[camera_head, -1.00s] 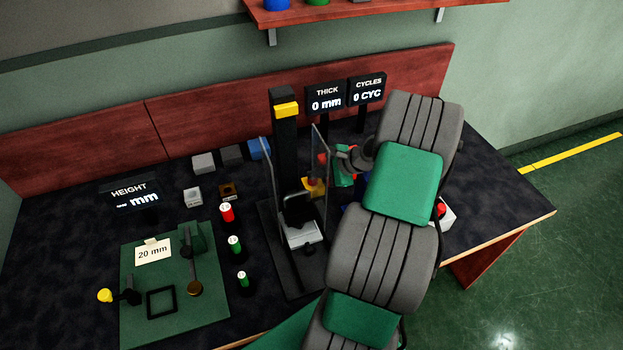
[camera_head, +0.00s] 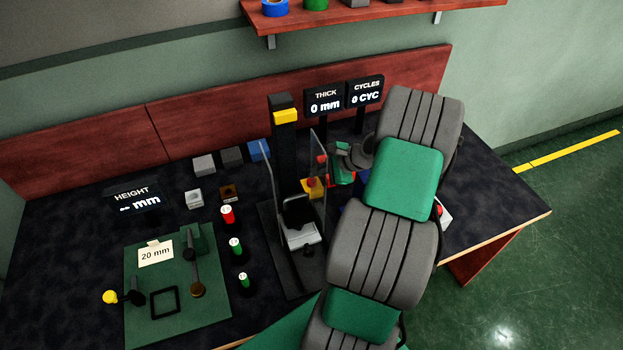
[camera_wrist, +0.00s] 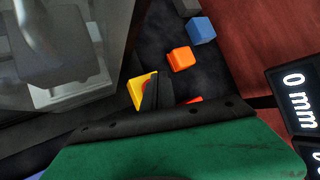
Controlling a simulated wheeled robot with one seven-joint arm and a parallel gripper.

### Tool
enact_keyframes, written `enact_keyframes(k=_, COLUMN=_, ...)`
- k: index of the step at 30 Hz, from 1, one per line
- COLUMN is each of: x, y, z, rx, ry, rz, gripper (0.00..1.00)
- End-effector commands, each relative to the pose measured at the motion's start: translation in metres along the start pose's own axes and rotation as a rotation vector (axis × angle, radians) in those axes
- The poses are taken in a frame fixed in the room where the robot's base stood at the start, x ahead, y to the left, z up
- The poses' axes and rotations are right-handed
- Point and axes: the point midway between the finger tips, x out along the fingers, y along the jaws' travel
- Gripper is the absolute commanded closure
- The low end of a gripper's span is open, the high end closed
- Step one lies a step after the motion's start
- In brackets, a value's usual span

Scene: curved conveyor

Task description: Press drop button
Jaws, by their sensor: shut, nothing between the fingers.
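A small yellow box with a red top (camera_head: 312,187) stands at the right foot of the black drop tester (camera_head: 284,145). It also shows in the wrist view (camera_wrist: 136,89), partly hidden by my dark fingers. No label on it is readable. My gripper (camera_head: 328,178) is shut and empty, just right of the yellow box in the head view. In the wrist view my fingertips (camera_wrist: 154,80) overlap the box; I cannot tell whether they touch it. A white box with a red button (camera_head: 443,214) sits farther right, partly hidden by my arm.
The tester has clear side guards and a metal base (camera_head: 300,234). An orange block (camera_wrist: 180,59) and a blue block (camera_wrist: 201,31) lie near my fingers. A green mat (camera_head: 175,300) lies at the left.

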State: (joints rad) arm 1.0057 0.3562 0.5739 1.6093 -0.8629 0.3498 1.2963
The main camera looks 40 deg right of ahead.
Motion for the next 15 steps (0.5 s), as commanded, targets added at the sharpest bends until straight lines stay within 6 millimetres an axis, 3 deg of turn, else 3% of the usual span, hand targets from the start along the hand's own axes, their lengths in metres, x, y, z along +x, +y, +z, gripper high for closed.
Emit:
enact_keyframes(k=9, x=-0.028, y=-0.02, z=0.019, rx=0.0, ry=0.001, rz=-0.002, gripper=1.0)
enact_keyframes(k=15, x=-0.029, y=-0.021, z=0.02, rx=0.001, ry=0.001, rz=-0.002, gripper=1.0)
